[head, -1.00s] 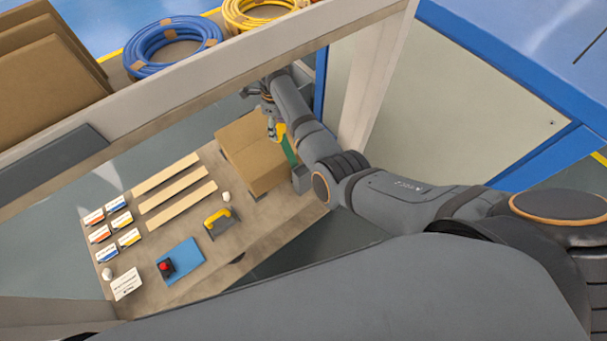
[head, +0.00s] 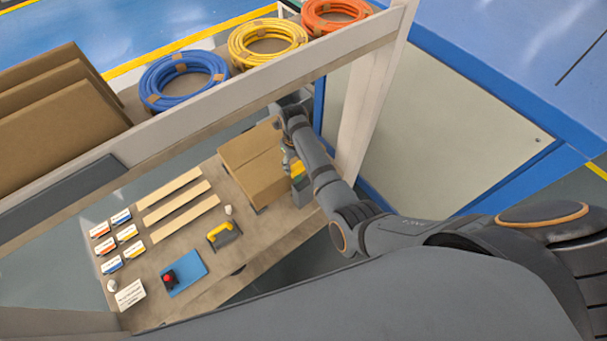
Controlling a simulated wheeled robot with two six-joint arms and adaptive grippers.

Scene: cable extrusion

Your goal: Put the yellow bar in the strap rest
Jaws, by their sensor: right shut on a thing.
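My right arm reaches in from the right to the far right end of the wooden bench. Its gripper (head: 289,162) is small and partly hidden by the arm, beside the cardboard box. A yellow piece, which looks like the yellow bar (head: 297,169), shows at its fingers, and the gripper is shut on it. Just below it stands a grey holder (head: 303,191), partly behind my arm. I cannot tell for sure that this is the strap rest, nor whether the bar touches it. My left gripper is not in view.
A yellow-handled tool (head: 223,234), a blue mat (head: 190,275) with a red-topped device, wooden strips (head: 175,205) and label cards lie on the bench. A shelf beam (head: 200,90) with cable coils crosses above.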

